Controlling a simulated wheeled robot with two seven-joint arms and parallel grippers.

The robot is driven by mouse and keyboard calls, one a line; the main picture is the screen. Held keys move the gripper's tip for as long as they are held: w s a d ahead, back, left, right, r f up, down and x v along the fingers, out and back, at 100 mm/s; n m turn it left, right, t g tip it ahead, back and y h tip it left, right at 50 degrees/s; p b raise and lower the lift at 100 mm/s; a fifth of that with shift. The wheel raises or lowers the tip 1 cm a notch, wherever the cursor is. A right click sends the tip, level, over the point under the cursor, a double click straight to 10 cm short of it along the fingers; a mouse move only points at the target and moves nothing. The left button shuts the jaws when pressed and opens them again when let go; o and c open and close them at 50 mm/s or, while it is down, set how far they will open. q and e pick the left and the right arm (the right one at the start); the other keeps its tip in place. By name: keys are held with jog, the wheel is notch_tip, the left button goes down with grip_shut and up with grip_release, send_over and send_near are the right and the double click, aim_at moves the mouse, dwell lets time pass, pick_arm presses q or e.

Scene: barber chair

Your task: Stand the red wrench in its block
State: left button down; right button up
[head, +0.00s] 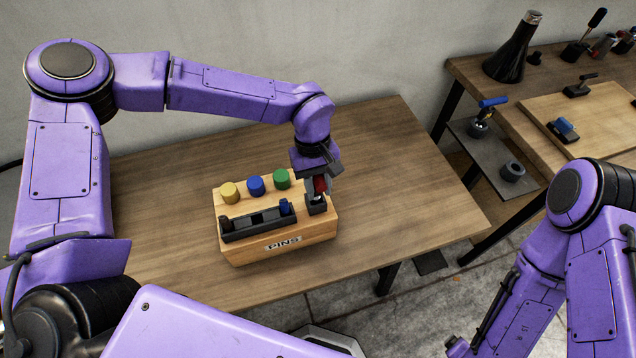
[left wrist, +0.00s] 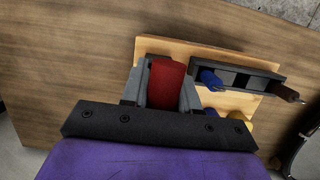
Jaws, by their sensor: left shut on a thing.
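The red wrench (head: 320,184) shows as a red handle between the fingers of my left gripper (head: 318,190). In the left wrist view, the red handle (left wrist: 166,76) sits between both grey fingers of the gripper (left wrist: 164,92), which is shut on it. The gripper points down over the right end of a wooden block (head: 277,251) labelled PINS. A small dark block (head: 316,207) is right below the gripper there. The wrench's lower end is hidden, so I cannot tell whether it is inside the dark block. My right gripper is out of view.
Yellow (head: 229,192), blue (head: 255,185) and green (head: 282,178) pegs stand along the wooden block's back. A dark tray (head: 248,229) on its front holds a blue-handled and a brown-handled piece. The wooden table (head: 400,170) is clear around it. A side shelf (head: 490,152) stands at right.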

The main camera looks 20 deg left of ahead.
pick_arm(q)
jog(key=shift+f, duration=0.55)
jog(key=c, duration=0.8)
grip_release()
jog(key=b+v, duration=0.2)
jog(key=v, duration=0.7)
jog(key=shift+w+a+r, duration=0.1)
jog(key=shift+r, duration=0.7)
